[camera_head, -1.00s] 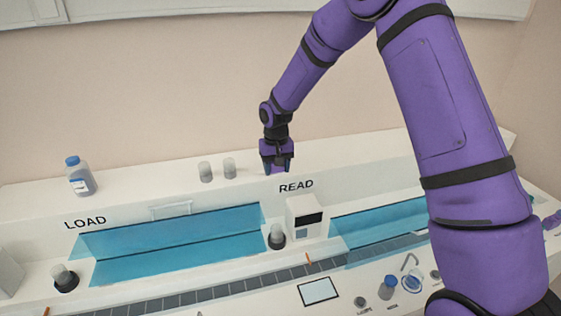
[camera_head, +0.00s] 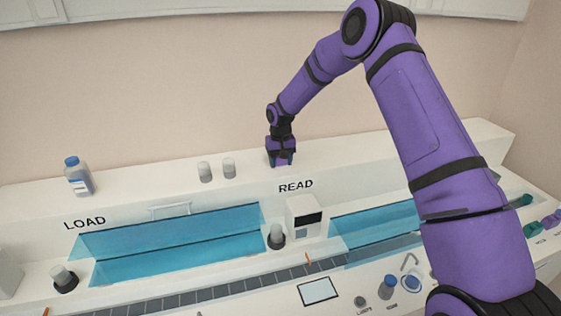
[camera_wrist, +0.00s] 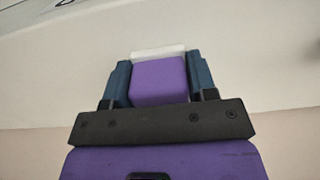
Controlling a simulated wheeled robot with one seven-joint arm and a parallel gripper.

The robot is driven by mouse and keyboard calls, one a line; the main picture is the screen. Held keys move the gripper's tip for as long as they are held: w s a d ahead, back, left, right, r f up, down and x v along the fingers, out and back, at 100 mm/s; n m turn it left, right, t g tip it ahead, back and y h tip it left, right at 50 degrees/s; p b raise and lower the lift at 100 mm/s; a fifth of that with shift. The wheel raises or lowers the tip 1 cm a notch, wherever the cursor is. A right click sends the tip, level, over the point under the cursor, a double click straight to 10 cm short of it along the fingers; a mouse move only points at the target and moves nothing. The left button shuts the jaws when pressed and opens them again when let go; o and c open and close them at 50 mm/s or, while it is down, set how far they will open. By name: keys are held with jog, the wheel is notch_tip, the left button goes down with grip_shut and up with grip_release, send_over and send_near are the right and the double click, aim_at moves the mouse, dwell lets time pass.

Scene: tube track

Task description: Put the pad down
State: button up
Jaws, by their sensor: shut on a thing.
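My gripper (camera_head: 283,163) is low over the white upper shelf at the back, behind and a little left of the READ label. In the wrist view its two blue fingers are shut on the pad (camera_wrist: 159,78), a purple block with a white strip along its far edge. The pad sits between the fingers, over the pale shelf surface. In the head view the pad is mostly hidden by the gripper, and I cannot tell whether it touches the shelf.
Two grey cups (camera_head: 228,168) and a blue-capped bottle (camera_head: 78,177) stand on the shelf (camera_head: 130,185) to the left. In front are blue see-through covers (camera_head: 180,244), a small white reader box (camera_head: 304,217) and a dark segmented track (camera_head: 215,292). The shelf around my gripper is clear.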

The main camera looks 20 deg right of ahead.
jog(key=shift+f, duration=0.1)
jog(key=o, duration=0.9)
notch_tip(320, 180, up, 12)
jog(key=shift+r, duration=0.2)
